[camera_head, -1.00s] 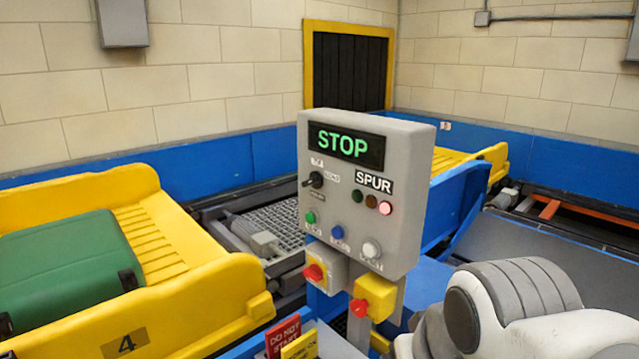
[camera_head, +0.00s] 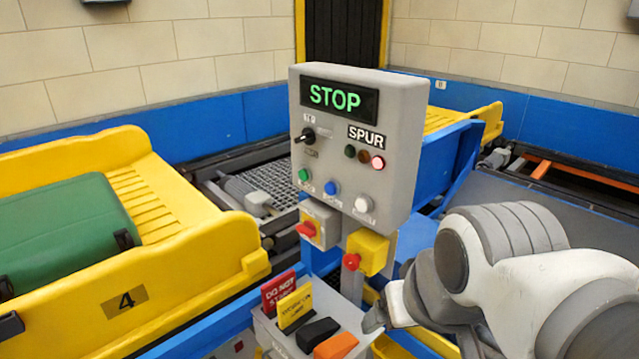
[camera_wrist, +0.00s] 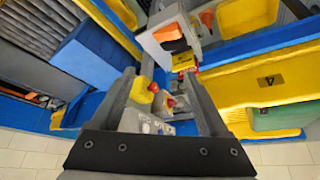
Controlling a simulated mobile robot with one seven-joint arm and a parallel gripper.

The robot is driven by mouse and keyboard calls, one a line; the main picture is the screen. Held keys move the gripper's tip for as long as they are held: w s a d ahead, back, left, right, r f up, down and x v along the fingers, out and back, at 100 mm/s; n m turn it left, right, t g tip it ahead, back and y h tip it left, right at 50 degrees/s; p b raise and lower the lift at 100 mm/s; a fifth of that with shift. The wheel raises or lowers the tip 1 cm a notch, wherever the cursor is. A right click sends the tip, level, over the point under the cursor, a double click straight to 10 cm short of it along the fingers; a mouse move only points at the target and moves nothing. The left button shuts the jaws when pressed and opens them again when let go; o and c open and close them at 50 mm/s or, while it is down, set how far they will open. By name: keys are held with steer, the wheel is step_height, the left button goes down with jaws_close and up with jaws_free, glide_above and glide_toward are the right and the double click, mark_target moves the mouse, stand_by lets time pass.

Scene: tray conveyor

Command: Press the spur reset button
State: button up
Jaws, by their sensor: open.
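The grey SPUR control panel (camera_head: 357,165) stands at mid-picture, its display reading STOP in green. Along its lower row are a green button (camera_head: 304,175), a blue button (camera_head: 331,188) and a white button (camera_head: 363,204); their small labels are too blurred to read. A red lamp (camera_head: 377,163) is lit above the white button.
Below the panel are a red rotary switch (camera_head: 306,229) and a yellow box (camera_head: 367,252) with a red button. A tray of signs (camera_head: 265,330) sits below. A yellow tray (camera_head: 200,262) with a green case (camera_head: 65,235) is at the left.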

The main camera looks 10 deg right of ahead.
jaws_close()
stand_by(1.5)
